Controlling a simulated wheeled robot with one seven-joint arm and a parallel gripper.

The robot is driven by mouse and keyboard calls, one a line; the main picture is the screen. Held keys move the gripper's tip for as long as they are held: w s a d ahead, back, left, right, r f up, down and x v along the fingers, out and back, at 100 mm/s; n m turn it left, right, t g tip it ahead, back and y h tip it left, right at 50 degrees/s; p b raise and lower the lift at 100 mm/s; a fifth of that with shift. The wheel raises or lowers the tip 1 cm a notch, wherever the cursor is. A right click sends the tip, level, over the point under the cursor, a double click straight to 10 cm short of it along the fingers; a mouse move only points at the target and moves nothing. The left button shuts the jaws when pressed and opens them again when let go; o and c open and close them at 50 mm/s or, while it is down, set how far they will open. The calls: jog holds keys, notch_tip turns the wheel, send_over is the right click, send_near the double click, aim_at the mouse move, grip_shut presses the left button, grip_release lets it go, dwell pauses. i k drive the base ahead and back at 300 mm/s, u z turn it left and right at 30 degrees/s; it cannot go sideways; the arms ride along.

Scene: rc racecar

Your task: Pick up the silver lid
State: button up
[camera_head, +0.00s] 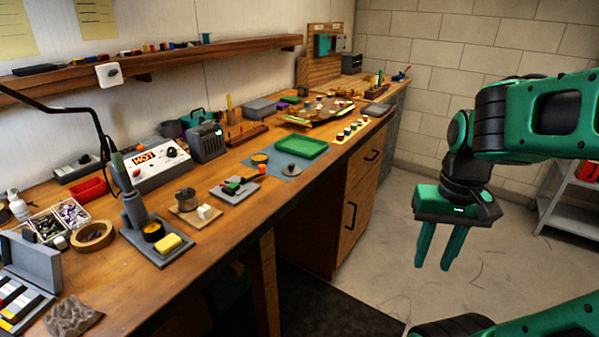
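A small grey round piece with a low knob (292,168) lies on the blue mat (270,170) near the front edge of the workbench. It may be the silver lid, but it is too small to be sure. My gripper (433,262) hangs at the right over the floor, away from the bench. Its two green fingers point down, apart, with nothing between them.
A green tray (300,148) lies behind the grey piece, and an orange cup (262,169) stands to its left. The wooden workbench (215,232) is crowded with tools and parts. A wooden cabinet (362,185) stands under it. The floor (385,255) beside it is clear.

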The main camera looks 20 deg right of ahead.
aim_at(291, 170)
jog(key=z, duration=0.3)
jog(key=i, duration=0.9)
jog(key=u, duration=0.25)
